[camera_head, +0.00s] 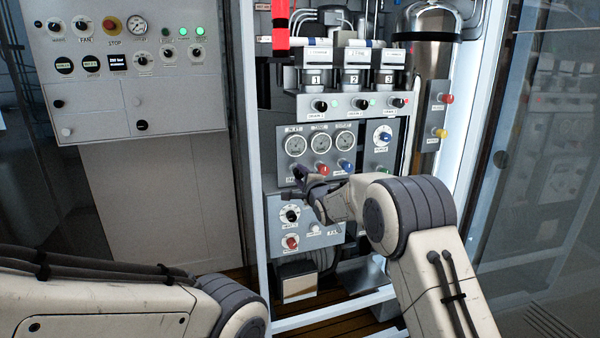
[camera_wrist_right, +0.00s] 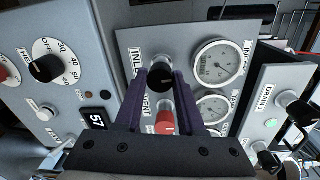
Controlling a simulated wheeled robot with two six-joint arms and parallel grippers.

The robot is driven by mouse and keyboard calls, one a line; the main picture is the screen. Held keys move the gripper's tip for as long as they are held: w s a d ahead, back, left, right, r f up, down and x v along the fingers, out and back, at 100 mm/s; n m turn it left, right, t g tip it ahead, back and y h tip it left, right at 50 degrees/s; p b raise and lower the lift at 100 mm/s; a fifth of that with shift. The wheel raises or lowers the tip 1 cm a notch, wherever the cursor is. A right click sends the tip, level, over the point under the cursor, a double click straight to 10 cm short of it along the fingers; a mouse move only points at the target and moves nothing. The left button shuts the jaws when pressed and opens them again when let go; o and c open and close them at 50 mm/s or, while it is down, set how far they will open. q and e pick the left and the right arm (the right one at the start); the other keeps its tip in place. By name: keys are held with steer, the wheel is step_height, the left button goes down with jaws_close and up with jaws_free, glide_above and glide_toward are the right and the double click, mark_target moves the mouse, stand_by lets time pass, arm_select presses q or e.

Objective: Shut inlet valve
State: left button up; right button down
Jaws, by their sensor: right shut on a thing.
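The inlet valve's black knob (camera_wrist_right: 160,78) sits on the grey gauge panel beside a partly covered label that reads as "INLET" in the right wrist view. My right gripper (camera_wrist_right: 160,88) has its two purple-dark fingers on either side of this knob and is shut on it. In the head view the right gripper (camera_head: 302,180) reaches the lower left of the gauge panel (camera_head: 285,130), and hides the knob there. My left arm crosses the lower left of the head view; its gripper is out of frame.
A red knob (camera_head: 321,168) marked "VENT" in the right wrist view is close beside the inlet knob. A blue knob (camera_head: 345,165) and round gauges (camera_head: 320,143) are near. A lower box (camera_head: 290,215) has a black dial. A glass door (camera_head: 540,150) stands at the right.

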steer(key=shift+a+m, duration=0.1)
steer(key=shift+m, duration=0.4)
steer(key=c, duration=0.5)
jaws_free()
steer(key=shift+s+d+r, duration=0.1)
steer(key=shift+s+d, duration=0.15)
steer(key=shift+s, duration=0.3)
steer(key=v, duration=0.9)
steer(key=shift+s, duration=0.2)
